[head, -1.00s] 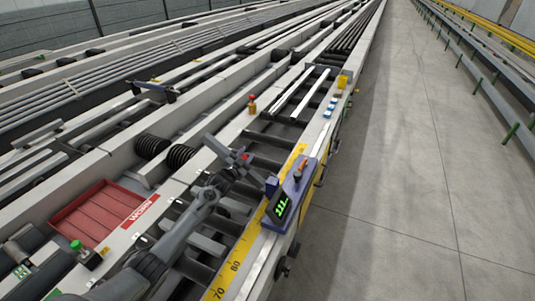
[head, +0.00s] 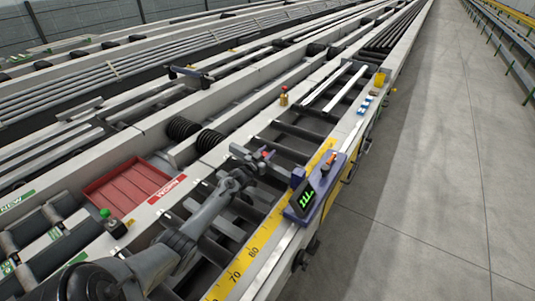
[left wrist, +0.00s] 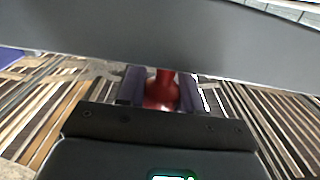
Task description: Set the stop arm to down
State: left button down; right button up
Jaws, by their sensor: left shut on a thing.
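My left gripper (head: 258,160) is over the dark rollers, left of the purple carriage (head: 326,186). In the left wrist view, the two fingers (left wrist: 161,90) are shut on a red knob (left wrist: 162,92), one on each side. A wide grey bar (left wrist: 160,35) crosses that view beyond the knob; it looks like the stop arm, and its angle is hard to judge. In the head view, the knob is a small red spot and the bar (head: 240,152) is partly hidden by my gripper. The carriage has a green-lit display (head: 305,200) and an orange-red lever (head: 331,158). My right gripper is out of view.
A yellow scale (head: 262,236) runs along the table's near edge beside the carriage. A red tray (head: 125,185), a green button (head: 105,213) and a brass-coloured post (head: 284,96) are on the left. The concrete floor (head: 430,200) on the right is clear.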

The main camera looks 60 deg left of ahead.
pick_arm(q)
jog(key=c, duration=0.8)
grip_release()
jog(key=shift+o, duration=0.2)
jog(key=shift+s+d+r+p, duration=0.1)
jog(key=shift+s+d+p, duration=0.25)
jog(key=shift+s, duration=0.1)
jog(key=p+v, duration=0.1)
jog(key=v, duration=0.5)
jog(key=shift+s+p, duration=0.2)
jog(key=shift+p, duration=0.2)
